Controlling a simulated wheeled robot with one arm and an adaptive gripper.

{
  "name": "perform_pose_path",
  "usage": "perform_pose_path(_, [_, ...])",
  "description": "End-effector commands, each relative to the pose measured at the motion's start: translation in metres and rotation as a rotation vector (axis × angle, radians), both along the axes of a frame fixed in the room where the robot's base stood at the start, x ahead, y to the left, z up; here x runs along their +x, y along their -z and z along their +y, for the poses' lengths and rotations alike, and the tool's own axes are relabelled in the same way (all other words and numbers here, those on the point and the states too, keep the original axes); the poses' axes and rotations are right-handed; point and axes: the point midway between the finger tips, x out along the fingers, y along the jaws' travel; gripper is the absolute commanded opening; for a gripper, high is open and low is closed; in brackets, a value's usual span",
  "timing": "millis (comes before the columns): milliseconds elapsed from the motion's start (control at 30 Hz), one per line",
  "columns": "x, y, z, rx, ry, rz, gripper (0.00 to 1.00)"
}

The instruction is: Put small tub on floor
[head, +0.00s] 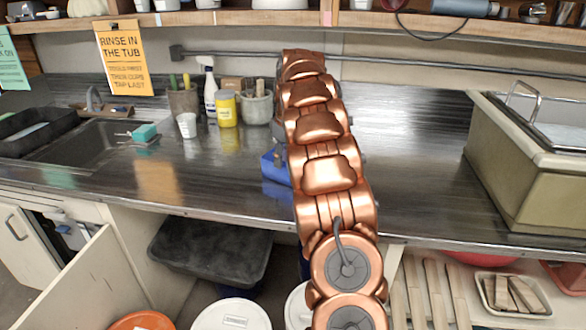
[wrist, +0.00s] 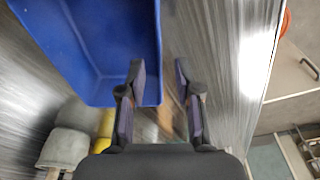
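A small blue tub (head: 274,168) sits on the metal counter in the head view, mostly hidden behind my arm. In the wrist view the tub (wrist: 85,45) fills the upper left, its open inside facing the camera. My gripper (wrist: 160,80) is open, with two dark fingers apart. The left finger overlaps the tub's near right corner; the right finger is outside, over the counter. The tub's wall shows between them, and I cannot tell whether either finger touches it. In the head view the gripper is hidden by my arm.
The metal counter (head: 420,150) has a sink (head: 85,140) at left and a beige basin (head: 525,165) at right. A yellow jar (head: 225,108) and grey pots stand behind the tub. Below are a black bin (head: 210,250) and lidded buckets (head: 232,315); little floor shows.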

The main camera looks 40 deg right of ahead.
Motion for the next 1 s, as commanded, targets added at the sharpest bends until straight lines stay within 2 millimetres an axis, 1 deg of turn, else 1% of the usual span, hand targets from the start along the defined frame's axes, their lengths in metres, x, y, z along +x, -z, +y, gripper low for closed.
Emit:
perform_pose_path(167, [0.001,0.013,0.0,0.001,0.002,0.003,0.33])
perform_pose_path(300, [0.002,0.032,0.001,0.003,0.001,0.007,0.33])
perform_pose_path(400, [0.005,0.043,0.001,0.0,0.0,0.001,0.33])
perform_pose_path(500, [0.006,0.047,0.001,0.0,0.001,0.0,0.33])
perform_pose_path(667, [0.006,0.047,0.001,0.0,0.0,-0.001,0.33])
perform_pose_path(1000, [0.006,0.047,0.001,0.0,0.0,0.0,0.0])
